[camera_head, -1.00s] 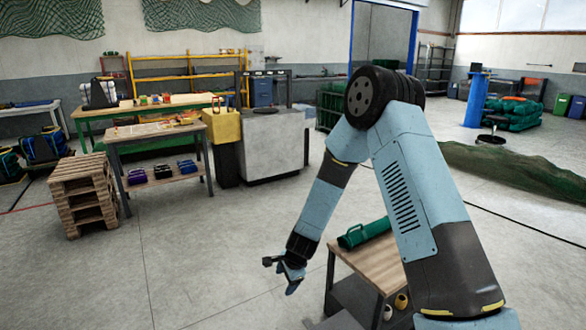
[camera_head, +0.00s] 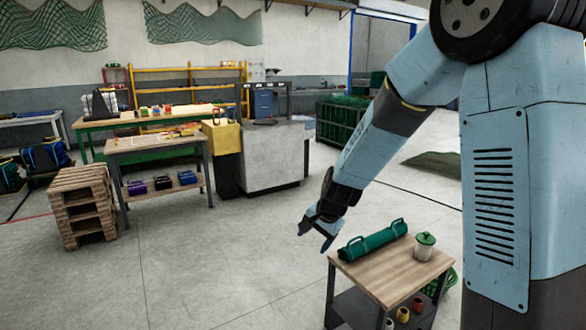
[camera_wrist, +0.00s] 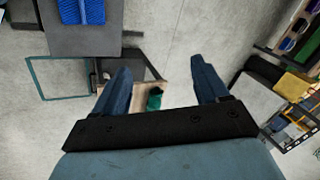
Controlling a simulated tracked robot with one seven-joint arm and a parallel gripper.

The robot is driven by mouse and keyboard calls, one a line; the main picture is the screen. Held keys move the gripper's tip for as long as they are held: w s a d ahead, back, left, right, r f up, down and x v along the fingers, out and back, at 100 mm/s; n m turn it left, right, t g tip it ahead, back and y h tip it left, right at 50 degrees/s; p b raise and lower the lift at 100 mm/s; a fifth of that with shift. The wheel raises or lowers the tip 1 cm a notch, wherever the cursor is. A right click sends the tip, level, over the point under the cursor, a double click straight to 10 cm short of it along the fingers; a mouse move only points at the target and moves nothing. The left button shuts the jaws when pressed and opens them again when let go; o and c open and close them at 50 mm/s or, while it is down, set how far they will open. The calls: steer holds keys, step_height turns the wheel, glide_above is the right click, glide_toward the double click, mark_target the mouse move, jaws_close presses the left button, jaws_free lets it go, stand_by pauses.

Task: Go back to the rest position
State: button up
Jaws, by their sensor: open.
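My gripper (camera_head: 314,236) is open and empty in the head view, held in the air to the left of the small wooden-topped table (camera_head: 395,268). My arm comes down to it from the upper right. In the wrist view my gripper (camera_wrist: 166,82) shows its two dark blue fingers spread wide with nothing held between them. A small table top (camera_wrist: 146,90) with a green item (camera_wrist: 154,99) shows beyond the fingers, clearly below and apart from them.
A pallet stack (camera_head: 82,207) and a workbench (camera_head: 156,146) stand at left, with a grey cabinet (camera_head: 270,160) behind. The floor between is clear.

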steer(key=s+d+r+n+h, duration=0.1)
steer(key=s+d+r+n, duration=0.1)
steer(key=s+d+r, duration=0.5)
steer(key=s+d+r+n, duration=0.25)
steer(key=s+r, duration=0.25)
steer(key=r, duration=0.3)
steer(key=s+d+r+n+h, duration=0.1)
steer(key=s+d+r, duration=0.2)
steer(key=s, duration=0.4)
steer(key=s+d+r+n+t+h, duration=0.1)
steer(key=s+d+r, duration=0.2)
steer(key=s+d, duration=0.2)
steer(key=shift+s+t, duration=0.3)
steer(key=shift+s, duration=1.45)
steer(key=shift+n, duration=0.25)
